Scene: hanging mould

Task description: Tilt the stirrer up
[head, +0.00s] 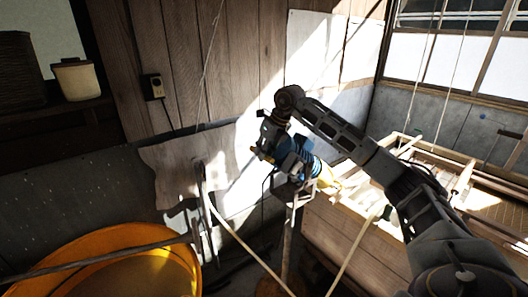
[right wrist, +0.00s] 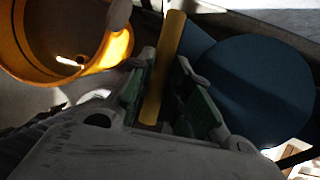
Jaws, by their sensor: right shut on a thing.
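The stirrer (head: 300,160) has a blue motor body and a yellow part at its lower right. It sits tilted at the top of a post (head: 291,218) beside the wooden vat. My right gripper (head: 264,147) is at the stirrer's upper left end, partly hidden by its own wrist. In the right wrist view, the fingers (right wrist: 163,82) are closed around a yellow handle bar (right wrist: 172,40). The round blue motor end (right wrist: 255,88) shows just to the right of them. My left gripper is not in view.
A large yellow tub (head: 150,240) stands at the lower left, with a dark pole (head: 100,259) across it. The wooden vat (head: 355,236) with a frame on it fills the right side. Thin strings (head: 428,80) hang above the vat. A plank wall is close behind.

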